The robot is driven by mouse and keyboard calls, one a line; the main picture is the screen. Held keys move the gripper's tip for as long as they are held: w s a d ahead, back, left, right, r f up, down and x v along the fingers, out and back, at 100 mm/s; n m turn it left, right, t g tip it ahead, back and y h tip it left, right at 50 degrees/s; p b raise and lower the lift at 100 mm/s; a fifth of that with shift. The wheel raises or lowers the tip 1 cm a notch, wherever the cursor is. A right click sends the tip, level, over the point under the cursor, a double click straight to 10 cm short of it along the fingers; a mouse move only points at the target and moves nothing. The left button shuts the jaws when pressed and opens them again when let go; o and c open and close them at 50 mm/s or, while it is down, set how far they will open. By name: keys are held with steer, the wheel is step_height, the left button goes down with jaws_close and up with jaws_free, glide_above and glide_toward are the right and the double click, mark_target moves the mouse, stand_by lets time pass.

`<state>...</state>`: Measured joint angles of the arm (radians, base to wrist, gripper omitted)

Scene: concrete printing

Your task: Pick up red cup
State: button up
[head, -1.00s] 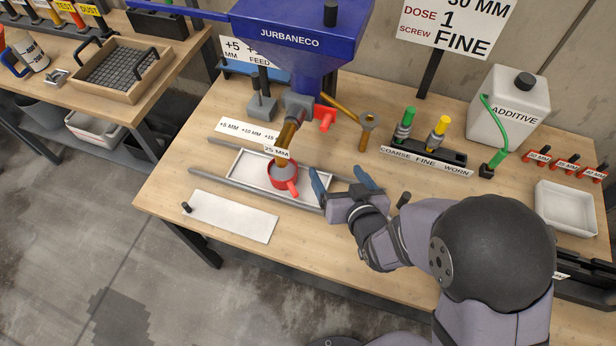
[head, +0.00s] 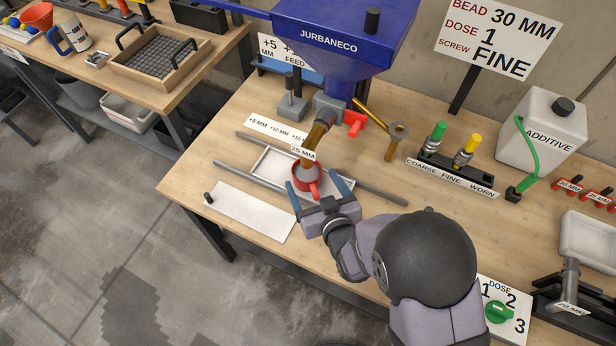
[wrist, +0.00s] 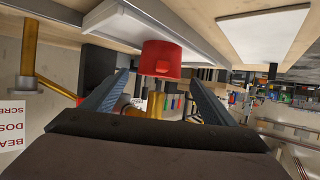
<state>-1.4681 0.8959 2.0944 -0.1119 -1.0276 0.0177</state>
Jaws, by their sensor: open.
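The red cup (head: 304,183) stands in the shallow white tray (head: 262,162) under the brass nozzle (head: 317,134) of the blue machine. The cup's handle points toward my gripper. My gripper (head: 321,190) is open, with a blue finger on each side of the cup's near part. In the wrist view the red cup (wrist: 160,60) appears ahead, between and beyond the two fingertips of my gripper (wrist: 160,82). I cannot tell whether a finger touches the cup.
Two grey rails (head: 378,192) run along the tray. A white plate (head: 250,212) lies on the table in front. A nozzle rack (head: 450,175) and a white additive jug (head: 543,130) stand to the right.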

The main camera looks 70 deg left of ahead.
mark_target(308, 174)
steer(key=shift+p+x, duration=0.75)
steer(key=shift+x, duration=1.8)
steer(key=shift+f, duration=0.15)
steer(key=c, duration=1.3)
steer(key=shift+c, duration=0.2)
steer(key=shift+r+p, duration=0.55)
steer(key=shift+r, duration=0.4)
steer(key=s+d, duration=1.2)
steer(key=shift+s+d+f+p, duration=0.15)
steer(key=shift+s+d+p, duration=0.15)
steer(key=shift+d+p, duration=0.1)
